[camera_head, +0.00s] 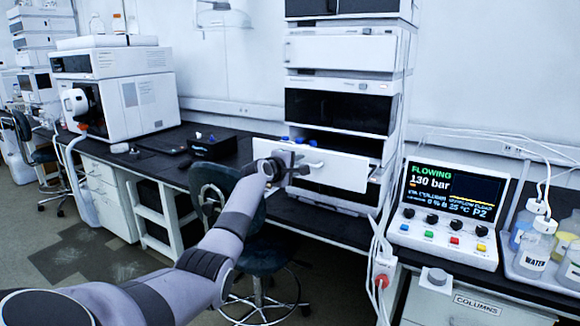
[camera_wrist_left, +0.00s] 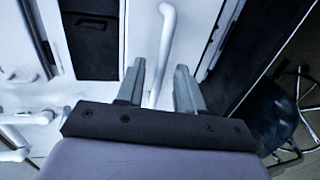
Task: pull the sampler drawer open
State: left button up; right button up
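The sampler drawer's white front panel (camera_head: 345,180) stands out in front of the instrument stack in the head view. Blue-topped items (camera_head: 300,141) show just behind its upper edge. My left gripper (camera_head: 294,165) is at the left half of this panel, by its pale bar handle (camera_head: 312,164). In the left wrist view the white handle (camera_wrist_left: 166,50) runs down between the two fingers of my left gripper (camera_wrist_left: 158,88). The fingers are apart, with a gap visible on each side of the bar. My right gripper is not in view.
A dark stool (camera_head: 255,250) stands below my left arm, in front of the bench. A control box (camera_head: 447,212) reading "FLOWING 130 bar" and a bottle tray (camera_head: 530,268) are at the right. A small black box (camera_head: 212,147) sits on the bench left of the drawer.

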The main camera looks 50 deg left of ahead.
pick_arm(q)
jog(key=v, duration=0.6)
jog(key=shift+s, duration=0.35)
jog(key=shift+d, duration=0.15)
dwell(0.4)
